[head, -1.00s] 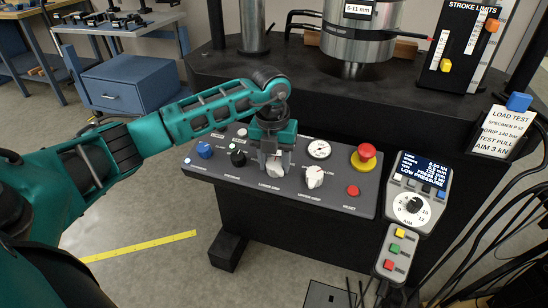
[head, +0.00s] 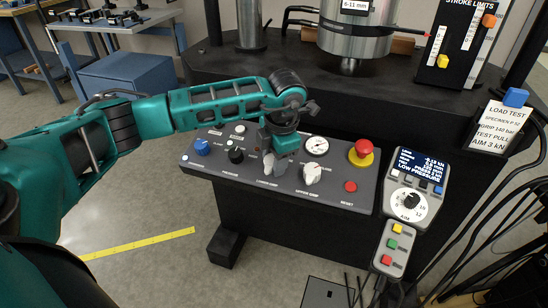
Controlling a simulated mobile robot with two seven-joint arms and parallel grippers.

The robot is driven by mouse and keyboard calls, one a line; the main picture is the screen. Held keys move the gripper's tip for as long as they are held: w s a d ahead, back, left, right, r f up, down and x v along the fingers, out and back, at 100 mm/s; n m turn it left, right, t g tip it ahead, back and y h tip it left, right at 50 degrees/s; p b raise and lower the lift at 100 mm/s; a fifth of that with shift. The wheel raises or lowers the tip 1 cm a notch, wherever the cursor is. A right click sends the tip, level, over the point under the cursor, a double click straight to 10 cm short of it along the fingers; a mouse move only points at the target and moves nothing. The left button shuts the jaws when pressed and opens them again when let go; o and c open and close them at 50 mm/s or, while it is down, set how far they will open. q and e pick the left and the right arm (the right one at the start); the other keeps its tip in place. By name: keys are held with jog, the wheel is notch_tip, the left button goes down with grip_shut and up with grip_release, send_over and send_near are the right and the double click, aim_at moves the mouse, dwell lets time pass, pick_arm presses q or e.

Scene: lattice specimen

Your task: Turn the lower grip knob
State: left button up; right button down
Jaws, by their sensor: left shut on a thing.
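The lower grip knob (head: 270,164) is a white pointer knob in the lower middle of the grey control panel (head: 235,173). My left gripper (head: 274,156) comes down on it from above and is shut on it. The gripper is turned so that one finger partly hides the other and part of the knob. The matching upper grip knob (head: 312,174) stands untouched to the right. My right gripper is not in view.
A pressure gauge (head: 317,146), a red emergency button (head: 361,153) and a red reset button (head: 350,186) sit to the right. A black knob (head: 236,156) and a blue knob (head: 202,147) are to the left. A handheld display (head: 417,170) hangs at the panel's right.

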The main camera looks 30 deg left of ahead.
pick_arm(q)
jog(key=shift+o, duration=0.3)
jog(key=shift+m, duration=1)
jog(key=shift+y, duration=0.3)
jog(key=shift+s, duration=0.1)
jog(key=o, duration=0.9)
jog(key=shift+a, duration=0.15)
jog(key=shift+d+r, duration=0.2)
jog(key=shift+r, duration=0.15)
jog(key=p+v, duration=0.1)
jog(key=v, duration=1.1)
jog(key=shift+s+a, duration=0.1)
jog(key=shift+s, duration=0.05)
